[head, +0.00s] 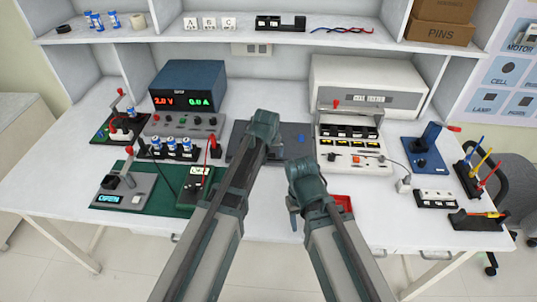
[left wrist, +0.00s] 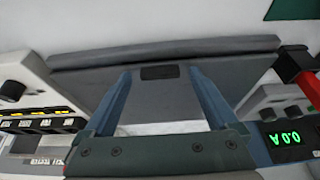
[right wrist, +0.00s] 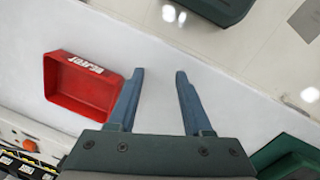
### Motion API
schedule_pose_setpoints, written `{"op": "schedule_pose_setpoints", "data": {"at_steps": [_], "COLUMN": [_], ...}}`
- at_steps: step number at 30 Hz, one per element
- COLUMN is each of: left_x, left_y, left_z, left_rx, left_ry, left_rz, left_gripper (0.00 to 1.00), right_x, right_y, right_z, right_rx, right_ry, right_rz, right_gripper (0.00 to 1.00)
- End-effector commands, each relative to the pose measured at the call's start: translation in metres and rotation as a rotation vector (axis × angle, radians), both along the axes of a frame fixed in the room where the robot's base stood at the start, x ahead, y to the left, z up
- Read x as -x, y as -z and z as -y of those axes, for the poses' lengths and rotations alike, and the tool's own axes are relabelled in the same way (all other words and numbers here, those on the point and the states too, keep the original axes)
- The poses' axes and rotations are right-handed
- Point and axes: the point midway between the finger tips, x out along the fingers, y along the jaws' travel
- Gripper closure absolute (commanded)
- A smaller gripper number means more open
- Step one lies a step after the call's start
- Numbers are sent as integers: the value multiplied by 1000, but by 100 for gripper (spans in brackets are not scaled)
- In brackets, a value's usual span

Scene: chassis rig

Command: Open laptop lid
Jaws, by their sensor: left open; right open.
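The laptop is a dark grey slab (head: 290,133) lying on the table between the power supply and the white cabinet. In the left wrist view its grey surface (left wrist: 165,95) fills the middle, with a long bar along the far edge and a small dark patch. I cannot tell whether the lid is fully shut. My left gripper (left wrist: 158,72) is open over the laptop, its fingers either side of the dark patch; whether they touch is unclear. In the head view its arm (head: 264,125) covers part of the laptop. My right gripper (right wrist: 160,72) is open and empty above the table's front edge.
A red tray (right wrist: 80,88) marked reject lies beside my right gripper. The power supply (head: 188,85) is left of the laptop, the white cabinet (head: 368,75) right. A green mat (head: 140,205) with devices lies front left. White tabletop is clear before the laptop.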

Motion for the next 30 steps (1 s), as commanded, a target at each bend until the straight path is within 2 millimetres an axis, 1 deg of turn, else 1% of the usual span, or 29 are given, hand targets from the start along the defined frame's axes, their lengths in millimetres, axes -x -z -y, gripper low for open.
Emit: {"op": "schedule_pose_setpoints", "data": {"at_steps": [2, 5, 6, 11, 15, 18, 26, 30], "left_x": [0, 0, 0, 0, 0, 0, 0, -2], "left_y": [-1, 0, 0, 0, 0, 0, -1, -8], "left_z": [0, 0, 0, 0, 0, 0, 0, 0], "left_rx": [0, 0, 0, 0, 0, 0, 0, -1], "left_ry": [0, 0, 0, 0, 0, 0, 0, -1], "left_rz": [0, 0, 0, 0, 0, 0, -1, -20], "left_gripper": [7, 24, 31, 60, 85, 100, 100, 100], "right_x": [0, 0, 0, 0, 0, 0, 0, 0], "right_y": [0, 0, 0, 0, 0, 0, -1, -9], "right_z": [0, 0, 0, 0, 0, 0, 0, 0], "right_rx": [0, 0, 0, 0, 0, 0, 0, 0], "right_ry": [0, 0, 0, 0, 0, 0, 0, 0], "right_rz": [0, 0, 0, 0, 0, 0, 0, 0], "right_gripper": [50, 50, 50, 50, 50, 50, 50, 50]}}
